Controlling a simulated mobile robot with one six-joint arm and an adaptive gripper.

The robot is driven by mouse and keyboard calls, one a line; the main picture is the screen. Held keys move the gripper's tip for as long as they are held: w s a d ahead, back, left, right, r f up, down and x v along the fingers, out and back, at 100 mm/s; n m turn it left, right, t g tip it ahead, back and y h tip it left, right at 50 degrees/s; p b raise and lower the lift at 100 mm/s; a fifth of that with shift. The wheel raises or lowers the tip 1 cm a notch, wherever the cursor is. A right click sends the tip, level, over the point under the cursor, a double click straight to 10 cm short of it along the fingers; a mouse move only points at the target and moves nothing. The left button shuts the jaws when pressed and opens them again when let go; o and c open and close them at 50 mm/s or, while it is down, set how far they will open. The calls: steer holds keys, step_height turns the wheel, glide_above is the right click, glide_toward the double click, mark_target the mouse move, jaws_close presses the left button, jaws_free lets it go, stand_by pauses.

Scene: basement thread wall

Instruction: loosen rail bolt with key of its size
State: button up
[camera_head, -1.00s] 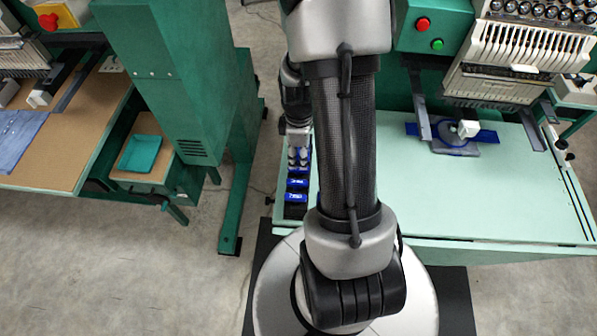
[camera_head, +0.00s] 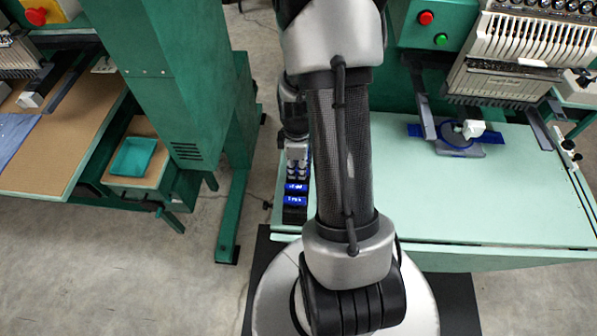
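My gripper (camera_head: 297,170) points down at the left edge of the pale green table, left of my arm. It is over a narrow dark rack (camera_head: 295,213) with blue labelled slots. The rack's far part is hidden under the gripper. The fingers are too small and partly covered to tell whether they are open or hold a key. I cannot make out single keys.
The pale green table (camera_head: 420,205) is mostly clear. A blue hoop (camera_head: 458,147) with a white block lies under the right embroidery machine (camera_head: 515,60). A green machine leg (camera_head: 237,195) stands left of the rack. A teal tray (camera_head: 133,157) sits farther left.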

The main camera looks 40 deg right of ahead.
mark_target(297, 169)
jaws_close()
steer(key=shift+r+p, duration=2.45)
steer(key=shift+r, duration=0.65)
